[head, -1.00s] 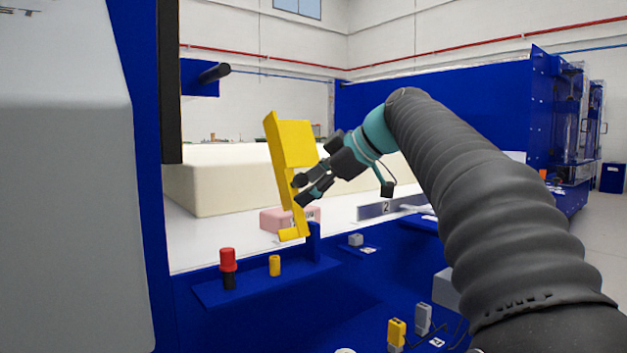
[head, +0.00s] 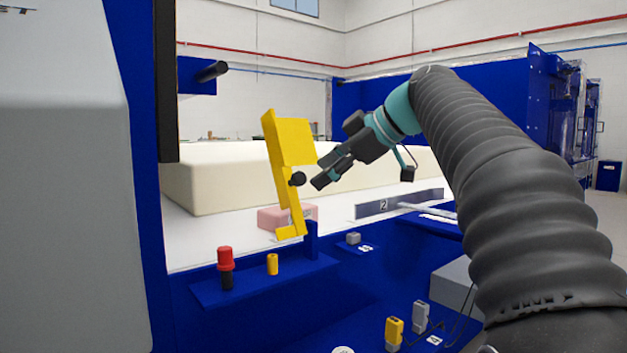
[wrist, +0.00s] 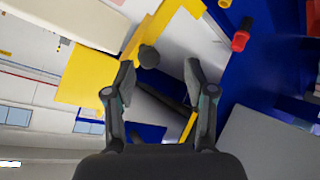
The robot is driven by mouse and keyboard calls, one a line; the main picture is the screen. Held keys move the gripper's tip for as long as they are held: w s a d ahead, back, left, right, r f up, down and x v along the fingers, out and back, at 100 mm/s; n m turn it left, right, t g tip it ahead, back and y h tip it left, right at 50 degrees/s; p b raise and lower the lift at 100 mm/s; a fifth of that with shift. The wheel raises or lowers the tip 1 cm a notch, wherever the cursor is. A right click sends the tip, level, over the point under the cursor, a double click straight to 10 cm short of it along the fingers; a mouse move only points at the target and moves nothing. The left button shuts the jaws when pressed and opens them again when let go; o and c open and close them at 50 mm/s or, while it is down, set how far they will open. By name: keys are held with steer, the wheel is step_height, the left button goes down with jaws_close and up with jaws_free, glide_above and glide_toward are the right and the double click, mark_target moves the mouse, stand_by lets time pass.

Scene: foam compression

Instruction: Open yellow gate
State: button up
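The yellow gate (head: 291,142) stands tilted on a blue post at the table's front edge. It has a wide upper panel, a narrow lower bar and a round black knob (head: 298,179) on its side. My gripper (head: 325,178) is just to the right of the knob, apart from it, fingers pointing toward it. In the wrist view the open, empty fingers (wrist: 158,78) show with the knob (wrist: 149,56) just beyond the tips, nearer the left one. The yellow panel (wrist: 88,78) lies to the left there.
A large cream foam block (head: 225,178) lies behind the gate, and a pink block (head: 272,217) sits behind its foot. A red button (head: 225,257) and a yellow one (head: 272,264) stand on a blue shelf in front. A plate marked 2 (head: 384,205) is to the right.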

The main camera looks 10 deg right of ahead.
steer(key=v, duration=0.7)
steer(key=shift+d, duration=0.3)
steer(key=shift+s+r, duration=0.1)
steer(key=w+d+f+m+t+h, duration=0.1)
steer(key=w+d+f+m+h, duration=0.1)
steer(key=w+d+f+m, duration=0.4)
steer(key=s+f+m+g+h+p, duration=0.1)
steer(key=s+f+m+h+p, duration=0.3)
steer(key=f+m, duration=0.65)
steer(key=s+a+f+m+g+h+p, duration=0.1)
steer(key=s+a+f, duration=0.1)
steer(key=s+f, duration=0.55)
steer(key=s+a+f+m+g+h+p, duration=0.1)
steer(key=s+a+f, duration=0.1)
steer(key=s+f, duration=0.6)
steer(key=s+a+n+p, duration=0.2)
steer(key=s+a+p, duration=0.1)
steer(key=s, duration=0.7)
steer(key=shift+s+a+f+n, duration=0.2)
steer(key=shift+a+n, duration=0.15)
steer(key=shift+a, duration=0.4)
